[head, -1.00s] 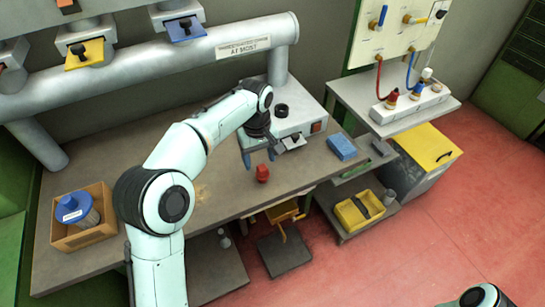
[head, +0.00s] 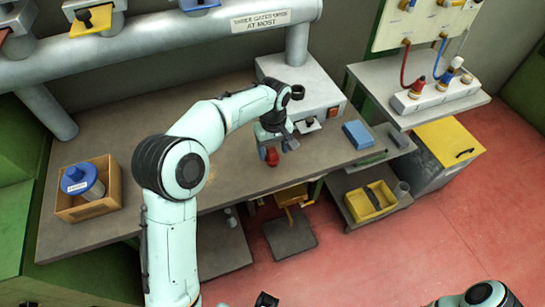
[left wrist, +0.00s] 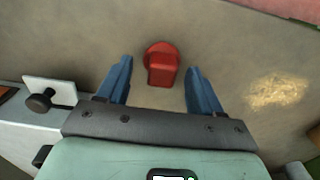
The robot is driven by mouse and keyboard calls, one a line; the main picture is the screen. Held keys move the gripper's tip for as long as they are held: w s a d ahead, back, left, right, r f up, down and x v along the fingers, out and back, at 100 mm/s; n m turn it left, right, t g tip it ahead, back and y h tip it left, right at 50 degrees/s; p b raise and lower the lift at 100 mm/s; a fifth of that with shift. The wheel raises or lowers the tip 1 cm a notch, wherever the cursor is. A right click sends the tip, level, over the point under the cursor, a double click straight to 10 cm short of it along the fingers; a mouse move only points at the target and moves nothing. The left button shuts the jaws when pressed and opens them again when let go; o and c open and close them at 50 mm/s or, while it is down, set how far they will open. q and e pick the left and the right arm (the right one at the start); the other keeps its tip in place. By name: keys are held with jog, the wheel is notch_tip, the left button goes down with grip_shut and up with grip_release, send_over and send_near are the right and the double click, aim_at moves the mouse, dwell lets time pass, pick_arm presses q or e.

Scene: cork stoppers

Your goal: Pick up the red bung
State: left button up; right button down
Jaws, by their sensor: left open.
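The red bung (head: 271,156) stands on the workbench (head: 225,170) near its front edge. In the left wrist view the bung (left wrist: 161,64) lies between and slightly beyond the tips of two blue fingers, with clear gaps on both sides. My left gripper (head: 276,144) is open and empty, close above and behind the bung. It also shows in the left wrist view (left wrist: 160,77). In the head view the fingers partly hide the bung's surroundings.
A grey box (head: 315,88) with a black ring and a red switch stands behind my gripper. A blue block (head: 357,134) lies to the right. A wooden crate (head: 110,200) with a blue-lidded jar stands at the left.

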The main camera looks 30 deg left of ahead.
aim_at(273, 150)
pick_arm(q)
notch_tip(273, 150, down, 4)
jog(key=shift+s+r, duration=0.1)
jog(key=shift+r, duration=0.1)
jog(key=c, duration=0.9)
jog(key=shift+o, duration=0.2)
jog(key=shift+r, duration=0.2)
